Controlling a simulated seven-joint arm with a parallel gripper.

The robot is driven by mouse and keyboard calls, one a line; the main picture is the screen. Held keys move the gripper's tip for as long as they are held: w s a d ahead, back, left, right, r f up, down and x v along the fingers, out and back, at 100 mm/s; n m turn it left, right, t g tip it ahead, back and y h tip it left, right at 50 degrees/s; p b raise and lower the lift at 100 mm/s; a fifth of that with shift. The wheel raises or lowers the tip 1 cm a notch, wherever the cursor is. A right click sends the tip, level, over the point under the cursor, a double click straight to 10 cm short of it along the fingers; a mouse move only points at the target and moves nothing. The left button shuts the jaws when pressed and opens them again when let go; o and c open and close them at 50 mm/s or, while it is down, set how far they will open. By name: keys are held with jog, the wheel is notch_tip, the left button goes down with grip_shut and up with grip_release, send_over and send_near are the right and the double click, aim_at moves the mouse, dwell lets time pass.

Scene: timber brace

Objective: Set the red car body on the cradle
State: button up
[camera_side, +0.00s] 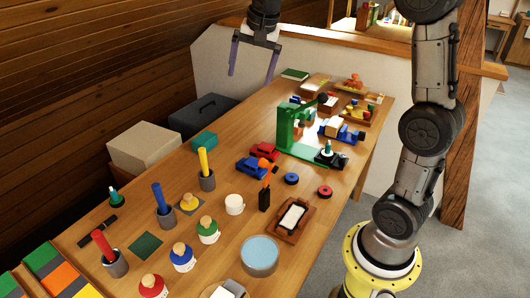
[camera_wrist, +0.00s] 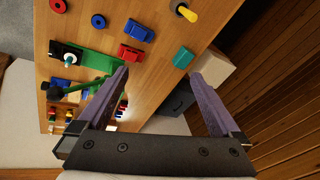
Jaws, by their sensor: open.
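The red car body (camera_side: 265,151) sits on the table just behind a blue car (camera_side: 252,167). In the wrist view the red car body (camera_wrist: 130,53) lies beside the blue car (camera_wrist: 139,30). My gripper (camera_side: 252,73) is open and empty, high above the far left side of the table, well apart from the car. Its two purple fingers also show in the wrist view (camera_wrist: 160,74). I cannot tell for certain which piece is the cradle. A green stand (camera_side: 302,145) with an upright frame is right of the car, its base running to a dark part with a green cone.
Blue and red rings (camera_side: 291,179) lie in front of the cars. Cups holding coloured rods, peg figures and a white mug (camera_side: 235,204) crowd the nearer table. A teal block (camera_side: 204,140) is left of the cars.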

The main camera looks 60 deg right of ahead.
jog(key=w+d+f+m+g, duration=0.1)
jog(key=w+d+f+m, duration=0.1)
jog(key=w+d+f, duration=0.35)
jog(key=m+g+y, duration=0.1)
jog(key=m+g, duration=0.1)
jog(key=g, duration=0.1)
send_over(266, 146)
notch_tip(266, 146, down, 23)
jog(key=shift+f, duration=3.05)
jog(key=c, duration=1.4)
jog(key=shift+r, duration=0.1)
